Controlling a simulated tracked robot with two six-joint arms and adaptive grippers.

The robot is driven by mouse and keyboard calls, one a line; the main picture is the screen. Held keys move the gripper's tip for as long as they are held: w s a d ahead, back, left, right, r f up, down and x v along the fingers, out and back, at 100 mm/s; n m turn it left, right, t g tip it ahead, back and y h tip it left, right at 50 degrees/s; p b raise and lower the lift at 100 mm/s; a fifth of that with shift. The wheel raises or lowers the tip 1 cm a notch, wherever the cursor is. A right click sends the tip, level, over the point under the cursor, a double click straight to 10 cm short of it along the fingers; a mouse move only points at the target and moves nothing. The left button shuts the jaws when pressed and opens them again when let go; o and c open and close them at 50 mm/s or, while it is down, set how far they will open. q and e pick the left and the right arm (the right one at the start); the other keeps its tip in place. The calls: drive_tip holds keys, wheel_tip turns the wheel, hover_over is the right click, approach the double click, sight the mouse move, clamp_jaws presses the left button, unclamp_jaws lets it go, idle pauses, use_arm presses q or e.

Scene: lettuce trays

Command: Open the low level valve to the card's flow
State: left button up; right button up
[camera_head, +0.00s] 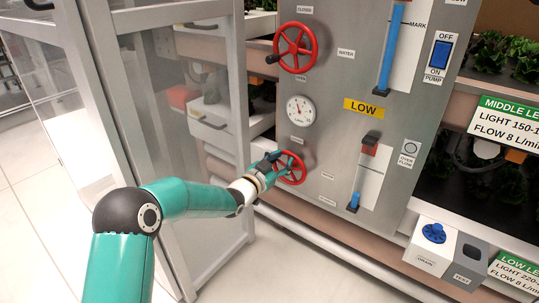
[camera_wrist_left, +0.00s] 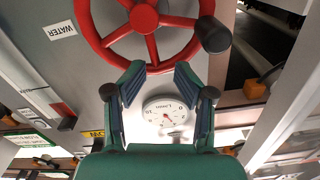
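The lower red valve wheel (camera_head: 290,168) is on the grey panel under the round gauge (camera_head: 300,110) and left of a yellow LOW label (camera_head: 363,107). My left gripper (camera_head: 272,162) is at its left side. In the left wrist view, the red wheel (camera_wrist_left: 145,20) with its black knob (camera_wrist_left: 212,34) fills the top. The left gripper's fingers (camera_wrist_left: 160,78) are apart, with tips close to the rim; contact is unclear. The lower slider gauge (camera_head: 367,180) shows blue near its bottom. The LOW LEVEL card (camera_head: 515,275) is cut off; its flow value is unreadable. My right gripper is not in view.
An upper red valve wheel (camera_head: 295,47) and tall blue gauge (camera_head: 392,50) sit above. A pump switch (camera_head: 439,55) is at the upper right. A MIDDLE LEVEL card (camera_head: 510,115) is on the right. A glass door (camera_head: 180,100) stands open left of the panel, close to my arm.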

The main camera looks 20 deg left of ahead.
use_arm(q)
drive_tip(key=shift+a+r, duration=0.15)
drive_tip(key=v, duration=1.2)
drive_tip(key=shift+s, duration=0.1)
